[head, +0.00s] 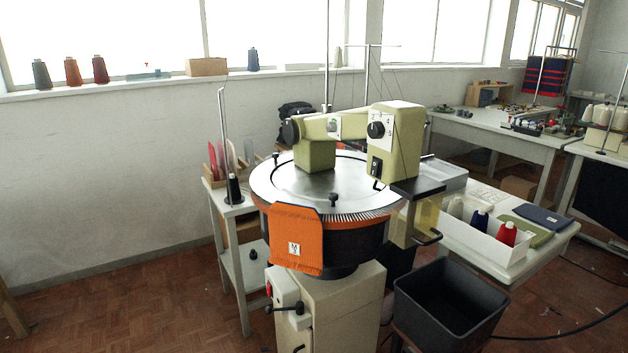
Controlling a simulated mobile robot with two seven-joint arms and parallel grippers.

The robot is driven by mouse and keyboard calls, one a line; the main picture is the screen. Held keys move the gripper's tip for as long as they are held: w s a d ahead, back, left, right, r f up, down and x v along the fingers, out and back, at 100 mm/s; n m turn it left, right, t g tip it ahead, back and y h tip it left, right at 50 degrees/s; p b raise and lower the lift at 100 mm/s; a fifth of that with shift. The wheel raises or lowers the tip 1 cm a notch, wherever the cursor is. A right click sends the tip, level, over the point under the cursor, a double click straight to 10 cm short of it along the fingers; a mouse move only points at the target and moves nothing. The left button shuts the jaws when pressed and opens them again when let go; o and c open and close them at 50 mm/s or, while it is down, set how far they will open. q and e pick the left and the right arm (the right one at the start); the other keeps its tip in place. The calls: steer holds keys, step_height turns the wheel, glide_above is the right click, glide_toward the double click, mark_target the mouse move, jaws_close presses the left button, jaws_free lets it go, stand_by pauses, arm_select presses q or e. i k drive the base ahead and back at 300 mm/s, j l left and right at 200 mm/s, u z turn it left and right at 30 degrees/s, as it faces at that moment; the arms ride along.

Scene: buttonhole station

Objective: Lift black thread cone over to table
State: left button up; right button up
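A black thread cone (234,190) stands upright on the front corner of a small white side table (222,205), left of the round machine. A dark grey cone (41,75) stands on the window sill at the far left. A white table (548,238) stands to the right of the machine. It bears a white box (490,245) with white, dark blue and red cones. Another white table (495,133) stands further back by the wall. Neither of my grippers is in view.
The round machine (325,185) with a spiked rim and an orange cloth (296,240) stands between the side table and the right table. A black bin (450,305) sits front right. Thin upright rods rise behind the machine. The floor (130,295) at left is mostly clear.

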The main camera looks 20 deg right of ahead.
mark_target(236, 192)
steer(key=i+j+z, duration=0.1)
steer(key=j+z, duration=0.25)
steer(key=i+j+z, duration=0.1)
steer(key=j+z, duration=0.5)
steer(key=j, duration=0.45)
steer(key=i+j+z, duration=0.1)
steer(key=j, duration=1.2)
